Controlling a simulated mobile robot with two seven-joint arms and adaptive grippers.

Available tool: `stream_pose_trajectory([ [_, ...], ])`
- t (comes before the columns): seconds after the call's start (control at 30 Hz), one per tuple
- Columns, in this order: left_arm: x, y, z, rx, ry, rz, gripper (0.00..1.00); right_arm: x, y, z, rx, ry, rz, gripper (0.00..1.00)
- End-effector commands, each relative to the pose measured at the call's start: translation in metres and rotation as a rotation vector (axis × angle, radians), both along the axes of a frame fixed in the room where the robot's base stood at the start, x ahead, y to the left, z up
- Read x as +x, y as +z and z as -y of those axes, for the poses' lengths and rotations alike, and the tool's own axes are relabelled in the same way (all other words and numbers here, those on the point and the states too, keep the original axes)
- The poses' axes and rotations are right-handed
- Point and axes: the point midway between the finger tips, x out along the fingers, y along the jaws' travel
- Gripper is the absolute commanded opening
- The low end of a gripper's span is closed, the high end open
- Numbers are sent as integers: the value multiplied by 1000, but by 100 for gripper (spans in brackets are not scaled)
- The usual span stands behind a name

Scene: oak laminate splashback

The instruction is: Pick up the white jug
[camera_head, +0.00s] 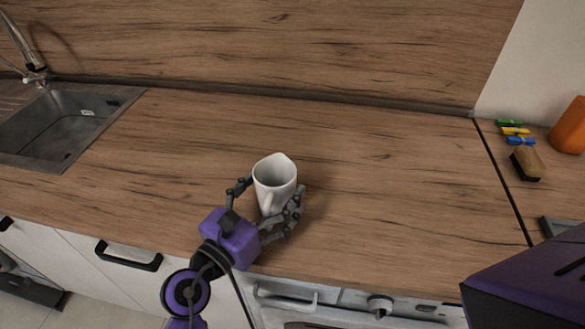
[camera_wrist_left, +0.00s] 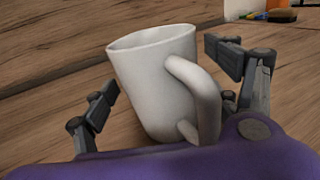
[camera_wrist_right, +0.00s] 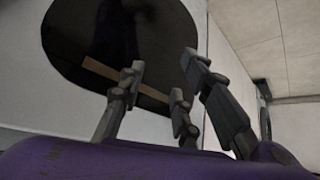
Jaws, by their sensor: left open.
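The white jug (camera_head: 275,177) stands upright on the wooden worktop near its front edge, its open top showing. In the left wrist view the jug (camera_wrist_left: 155,85) fills the middle, with its handle towards my gripper. My left gripper (camera_head: 268,197) is open, with its fingers on either side of the jug. In the left wrist view the left gripper (camera_wrist_left: 170,85) shows a gap between the left finger and the jug; the right finger is close beside the handle side, and contact there cannot be told. My right gripper (camera_wrist_right: 160,85) shows only in its own wrist view, apart from the jug.
A steel sink (camera_head: 65,125) with a tap (camera_head: 33,60) is at the left. At the right lie a brush (camera_head: 527,163), several coloured clips (camera_head: 515,131) and an orange object (camera_head: 570,127). An oven front (camera_head: 350,305) is below the worktop edge. The worktop around the jug is clear.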

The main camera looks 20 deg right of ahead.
Motion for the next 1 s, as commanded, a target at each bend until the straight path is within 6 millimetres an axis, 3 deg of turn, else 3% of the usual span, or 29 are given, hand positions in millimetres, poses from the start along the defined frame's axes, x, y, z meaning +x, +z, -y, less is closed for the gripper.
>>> stream_pose_trajectory([
  [0.2, 0, -1, 0, 1, 1, -1, 81, 1, 0, 0, -1, 1, 1, 31],
  [0.67, 0, -1, 0, 0, 1, -1, 21, 1, 0, 1, -2, 2, 1, 31],
  [1.0, 1, 4, 0, -2, 1, 1, 19, 2, 1, 1, -2, 2, 3, 31],
])
